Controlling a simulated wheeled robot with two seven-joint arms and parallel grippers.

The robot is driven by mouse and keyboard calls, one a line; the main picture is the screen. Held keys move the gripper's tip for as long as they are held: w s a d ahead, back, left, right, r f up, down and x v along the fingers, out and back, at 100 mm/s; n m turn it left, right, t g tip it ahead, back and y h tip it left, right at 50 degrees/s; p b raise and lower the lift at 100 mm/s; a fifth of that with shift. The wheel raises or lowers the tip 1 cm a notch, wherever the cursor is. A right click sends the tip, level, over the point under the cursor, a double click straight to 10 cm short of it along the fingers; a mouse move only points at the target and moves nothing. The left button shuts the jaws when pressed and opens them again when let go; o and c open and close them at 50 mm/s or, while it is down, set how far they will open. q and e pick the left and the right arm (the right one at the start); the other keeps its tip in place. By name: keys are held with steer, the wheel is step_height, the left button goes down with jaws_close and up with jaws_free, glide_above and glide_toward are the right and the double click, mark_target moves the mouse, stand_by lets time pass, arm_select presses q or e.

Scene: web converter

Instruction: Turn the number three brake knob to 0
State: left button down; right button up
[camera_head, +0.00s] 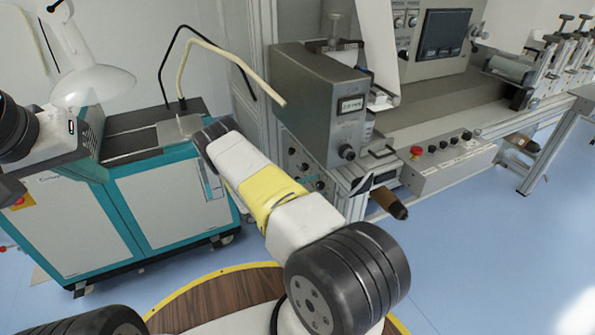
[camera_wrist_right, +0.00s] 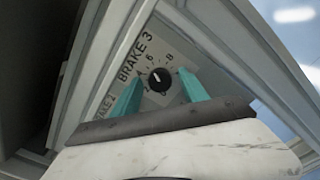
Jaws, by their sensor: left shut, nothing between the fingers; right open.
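The brake 3 knob (camera_wrist_right: 159,80) is a round black dial with a light pointer mark, on a grey panel under the "BRAKE 3" label in the right wrist view. My right gripper (camera_wrist_right: 160,77) is open, with one teal finger on each side of the knob. Whether the fingers touch it I cannot tell. In the head view, this gripper (camera_head: 321,184) is mostly hidden behind my right arm, at the grey machine's lower panel. My left gripper (camera_head: 92,132) is shut and empty, above the teal cabinet.
The grey machine unit (camera_head: 345,110) with a display stands above the knob panel. A control box (camera_head: 450,162) with a red button is to its right. The teal and white cabinet (camera_head: 165,200) stands at left, under a white lamp (camera_head: 95,86). Blue floor is clear at lower right.

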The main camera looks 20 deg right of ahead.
jaws_close()
stand_by(0.3)
